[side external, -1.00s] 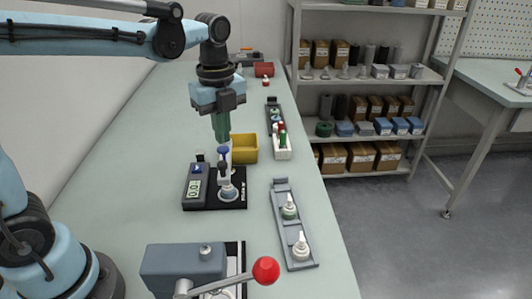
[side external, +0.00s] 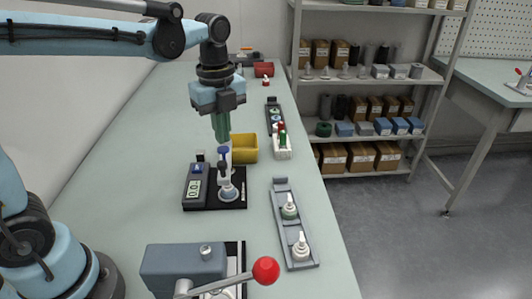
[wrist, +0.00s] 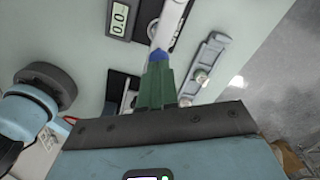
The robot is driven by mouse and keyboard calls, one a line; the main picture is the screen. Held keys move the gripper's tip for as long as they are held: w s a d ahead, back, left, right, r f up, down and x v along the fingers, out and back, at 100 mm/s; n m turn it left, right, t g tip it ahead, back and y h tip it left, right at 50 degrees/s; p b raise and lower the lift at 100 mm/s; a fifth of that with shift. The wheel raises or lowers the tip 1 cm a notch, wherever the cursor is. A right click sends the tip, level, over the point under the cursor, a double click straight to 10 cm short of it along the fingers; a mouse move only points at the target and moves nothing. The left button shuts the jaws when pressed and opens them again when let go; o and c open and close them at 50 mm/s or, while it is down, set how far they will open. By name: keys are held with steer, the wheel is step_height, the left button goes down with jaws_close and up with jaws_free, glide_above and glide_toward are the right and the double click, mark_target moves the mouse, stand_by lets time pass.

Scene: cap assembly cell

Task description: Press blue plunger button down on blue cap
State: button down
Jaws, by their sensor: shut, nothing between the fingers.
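The blue plunger button (side external: 223,151) tops a slim upright pump-like piece on the black base (side external: 238,176). It also shows in the wrist view (wrist: 158,55), at the fingertips. A round white part with a bluish rim (side external: 228,193) stands at the foot of this piece; I cannot tell whether it is the blue cap. My gripper (side external: 222,139) points straight down with its green fingers shut and empty. Its tips are right above the button; I cannot tell whether they touch it. In the wrist view the fingers (wrist: 157,68) hide part of the button.
A grey unit with a display (side external: 194,187) stands left of the plunger. A yellow bin (side external: 245,149) is close behind. A grey tray (side external: 280,217) holds two nozzle-topped pieces at right. A lever with a red ball (side external: 265,270) stands in front.

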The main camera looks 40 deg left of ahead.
mark_target(223, 148)
steer(key=shift+f, duration=0.1)
stand_by(0.3)
steer(key=shift+f, duration=0.65)
steer(key=shift+f, duration=1.25)
steer(key=shift+r, duration=0.2)
stand_by(0.5)
steer(key=shift+r, duration=1.4)
